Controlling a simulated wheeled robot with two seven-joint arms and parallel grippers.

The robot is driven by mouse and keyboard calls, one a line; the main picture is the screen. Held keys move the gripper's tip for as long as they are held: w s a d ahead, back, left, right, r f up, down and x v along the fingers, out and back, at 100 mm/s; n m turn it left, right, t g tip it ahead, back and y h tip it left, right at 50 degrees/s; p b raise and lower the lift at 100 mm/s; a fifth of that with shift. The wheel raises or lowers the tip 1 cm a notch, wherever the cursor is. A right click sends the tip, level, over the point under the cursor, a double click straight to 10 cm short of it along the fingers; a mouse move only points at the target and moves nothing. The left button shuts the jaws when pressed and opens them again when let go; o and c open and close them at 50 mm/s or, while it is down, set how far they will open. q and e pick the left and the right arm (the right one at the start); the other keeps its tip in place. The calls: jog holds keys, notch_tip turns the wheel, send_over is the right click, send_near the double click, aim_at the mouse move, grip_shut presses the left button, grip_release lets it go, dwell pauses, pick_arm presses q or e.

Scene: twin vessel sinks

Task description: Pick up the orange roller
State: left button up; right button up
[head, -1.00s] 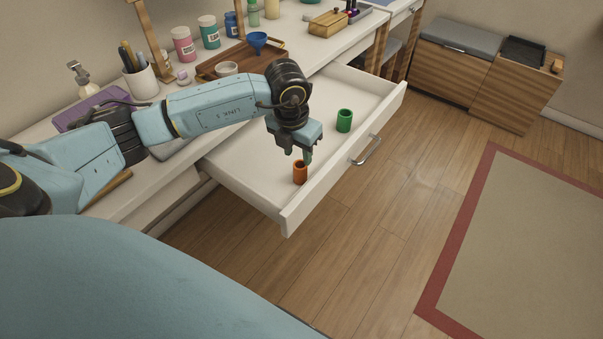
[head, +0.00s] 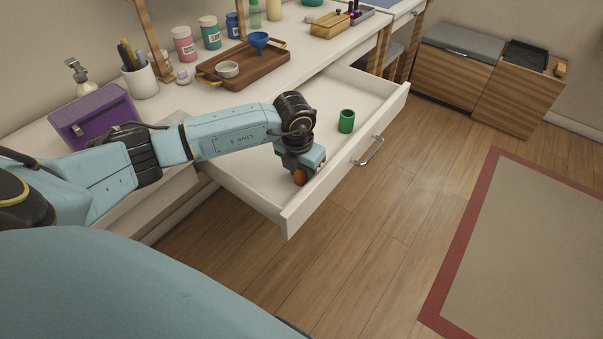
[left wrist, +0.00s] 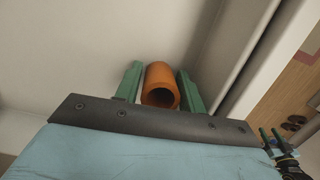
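The orange roller (head: 300,177) stands in the open drawer near its front corner, partly hidden by my left gripper in the head view. In the left wrist view the orange roller (left wrist: 160,84) is a hollow tube between two green fingers. My left gripper (left wrist: 160,88) is lowered around it, one finger on each side. A narrow gap seems to show beside the left finger, so the fingers look open. In the head view my left gripper (head: 299,170) points down into the drawer. My right gripper is not identifiable in the head view.
The open white drawer (head: 255,185) also holds a green roller (head: 346,121) further back. The drawer's front wall (head: 340,170) is close to my left gripper. On the counter are a wooden tray (head: 262,70), a purple box (head: 95,118) and a pen cup (head: 141,80).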

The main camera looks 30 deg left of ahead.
pick_arm(q)
jog(key=c, duration=0.7)
jog(key=shift+r, duration=0.1)
